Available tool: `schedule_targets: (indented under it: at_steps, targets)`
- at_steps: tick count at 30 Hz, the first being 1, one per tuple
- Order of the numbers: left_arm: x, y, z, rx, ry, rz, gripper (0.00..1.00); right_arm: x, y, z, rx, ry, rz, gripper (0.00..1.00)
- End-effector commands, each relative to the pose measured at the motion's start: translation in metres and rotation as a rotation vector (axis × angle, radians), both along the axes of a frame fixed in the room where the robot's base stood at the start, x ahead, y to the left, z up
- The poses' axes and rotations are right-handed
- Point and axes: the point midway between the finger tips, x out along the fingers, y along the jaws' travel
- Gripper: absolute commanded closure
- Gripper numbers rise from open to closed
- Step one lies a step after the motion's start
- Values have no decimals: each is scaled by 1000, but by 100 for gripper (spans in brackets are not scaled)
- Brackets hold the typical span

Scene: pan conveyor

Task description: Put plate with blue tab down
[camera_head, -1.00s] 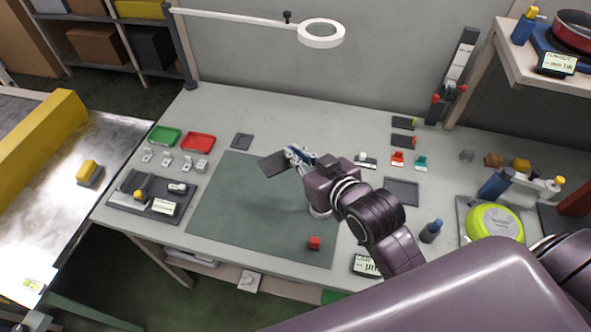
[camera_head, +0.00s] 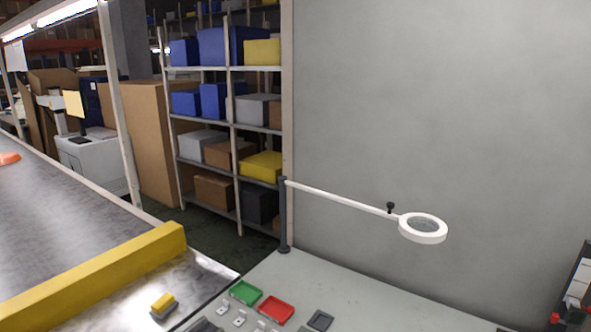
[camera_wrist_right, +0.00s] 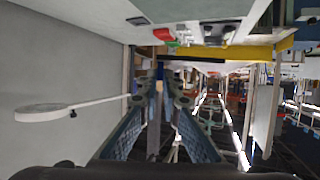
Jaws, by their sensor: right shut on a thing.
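In the right wrist view, which shows the scene upside down, my right gripper (camera_wrist_right: 163,92) has its two fingers closed together. A small blue part, apparently the tab of the plate (camera_wrist_right: 160,73), shows between the fingertips. The plate itself is seen nearly edge-on and its outline is hard to make out. The gripper is apart from the grey workbench (camera_wrist_right: 110,45), which shows at the top of that view.
A green tray (camera_head: 244,292), a red tray (camera_head: 275,310) and a dark square piece (camera_head: 320,320) lie on the bench. A ring lamp (camera_head: 423,228) reaches over it. A conveyor (camera_head: 60,215) with a yellow bar (camera_head: 100,272) lies left; loaded shelves (camera_head: 235,125) stand behind.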

Motion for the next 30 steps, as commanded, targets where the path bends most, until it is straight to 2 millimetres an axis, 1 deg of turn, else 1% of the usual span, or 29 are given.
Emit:
schedule_targets:
  at_steps: [1,3,9,13,19,23,25,26,30]
  targets:
    - [0,0,-5,0,0,0,60,-4,-3,3,-1,-4,43,100]
    - [0,0,-8,0,0,0,60,-12,-4,11,-4,-6,117,100]
    - [0,0,-14,-1,0,0,60,-37,-5,36,-6,-5,299,100]
    - [0,-1,-15,-1,0,0,60,-48,-5,47,-3,-2,362,100]
    - [0,-1,-16,-1,0,0,60,-52,-4,52,1,0,387,100]
    - [0,-1,-15,-1,0,0,60,-49,-4,52,1,0,378,100]
    - [0,-1,-14,-1,0,0,60,-41,-4,51,1,1,352,100]
    - [0,-1,-13,-1,0,0,60,-35,-4,50,1,1,337,100]
    - [0,-2,-10,-2,-1,0,60,-2,-6,44,-2,0,235,100]
